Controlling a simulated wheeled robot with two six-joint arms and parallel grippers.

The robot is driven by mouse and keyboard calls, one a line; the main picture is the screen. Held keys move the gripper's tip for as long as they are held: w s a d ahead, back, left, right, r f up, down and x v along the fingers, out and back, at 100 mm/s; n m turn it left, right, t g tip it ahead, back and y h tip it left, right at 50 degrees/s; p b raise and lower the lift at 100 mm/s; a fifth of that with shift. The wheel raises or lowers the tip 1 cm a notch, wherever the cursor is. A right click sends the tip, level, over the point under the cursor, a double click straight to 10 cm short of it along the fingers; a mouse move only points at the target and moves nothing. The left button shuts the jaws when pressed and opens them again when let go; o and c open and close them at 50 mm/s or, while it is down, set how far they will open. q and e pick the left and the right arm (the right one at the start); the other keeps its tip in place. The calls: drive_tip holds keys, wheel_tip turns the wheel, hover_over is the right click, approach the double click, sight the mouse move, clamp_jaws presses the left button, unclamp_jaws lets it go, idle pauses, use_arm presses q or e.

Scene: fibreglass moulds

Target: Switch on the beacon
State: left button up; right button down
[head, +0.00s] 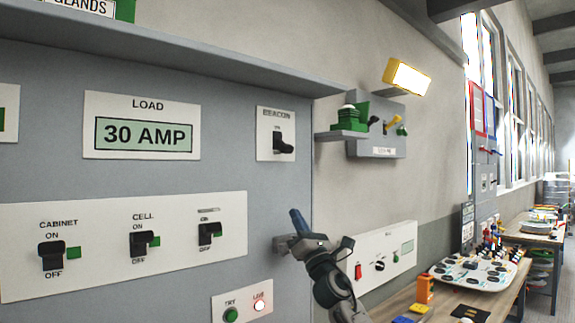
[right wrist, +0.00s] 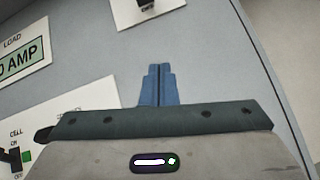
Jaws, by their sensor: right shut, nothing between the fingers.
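The BEACON plate (head: 266,150) is white and sits at the upper right of the grey panel. Its black switch (head: 284,147) has ON written above it, and its lever sticks out low, away from the ON mark. In the right wrist view the plate (right wrist: 160,13) is cut off by the top edge, with only the lower part of the switch showing. My right gripper (head: 297,218) is shut and empty, below the BEACON plate and apart from it. Its blue fingertips (right wrist: 159,72) point up towards the plate in the right wrist view. My left gripper is out of view.
Three switches, CABINET (head: 52,255), CELL (head: 139,243) and one with a blurred label (head: 207,234), sit at the lower left. A TRY/LIVE plate (head: 243,301) is below. A shelf (head: 190,45) overhangs the panel. A lit yellow-framed lamp (head: 407,77) is on the right wall.

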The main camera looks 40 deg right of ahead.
sight(283, 146)
wheel_tip(283, 146, up, 6)
drive_tip(key=s+d+n+y, duration=0.1)
drive_tip(key=n+y, duration=0.3)
drive_tip(key=n, duration=0.1)
drive_tip(key=shift+d+r+n+t, duration=0.2)
drive_tip(key=shift+r+n+t, duration=0.1)
drive_tip(key=shift+n, duration=0.1)
drive_tip(key=p+x, duration=0.5)
drive_tip(key=x, duration=0.5)
